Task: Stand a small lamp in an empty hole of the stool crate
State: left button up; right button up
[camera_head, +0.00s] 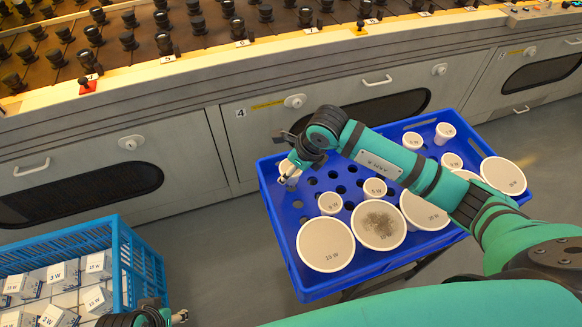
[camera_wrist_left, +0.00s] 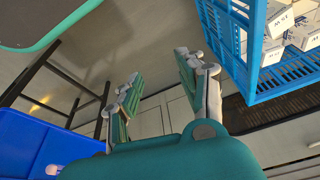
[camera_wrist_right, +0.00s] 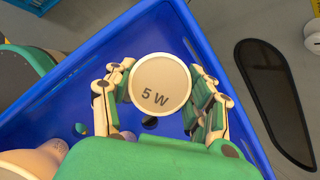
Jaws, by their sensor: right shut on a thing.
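The blue stool crate (camera_head: 283,230) stands on dark legs in front of the cabinets. Its top has round holes, several of them empty around the middle and left. My right gripper (camera_wrist_right: 160,98) is shut on a small lamp (camera_wrist_right: 160,80) with a round cream face marked 5 W. In the head view this lamp (camera_head: 288,170) is at the crate's far left corner, upright; I cannot tell whether its base is in a hole. An empty hole (camera_wrist_right: 150,122) shows just beside it. My left gripper (camera_wrist_left: 162,88) is open and empty, near the blue basket.
Other small lamps (camera_head: 375,187) and several large lamps (camera_head: 326,245) stand in the crate, the large ones mostly along the near side. A light-blue basket (camera_head: 130,262) of boxed bulbs is at lower left. A burn-in bench (camera_head: 200,75) with sockets runs behind.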

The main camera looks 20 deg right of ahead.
pick_arm(q)
jog(key=shift+r, duration=0.1)
pick_arm(e)
jog(key=shift+f, duration=0.15)
jog(key=shift+f, duration=0.2)
jog(key=shift+f+b, duration=0.45)
jog(key=shift+b, duration=0.1)
pick_arm(q)
jog(key=shift+v, duration=1.75)
pick_arm(e)
jog(key=shift+f, duration=0.25)
jog(key=shift+f+b, duration=0.2)
jog(key=shift+b, duration=0.15)
jog(key=shift+f+b, duration=0.5)
jog(key=shift+f, duration=0.1)
jog(key=o, duration=1.3)
jog(key=shift+r, duration=0.1)
jog(key=shift+c, duration=0.2)
pick_arm(q)
jog(key=shift+w+d+f+t, duration=0.2)
jog(key=shift+w+f+t, duration=0.1)
jog(key=shift+w+t, duration=0.25)
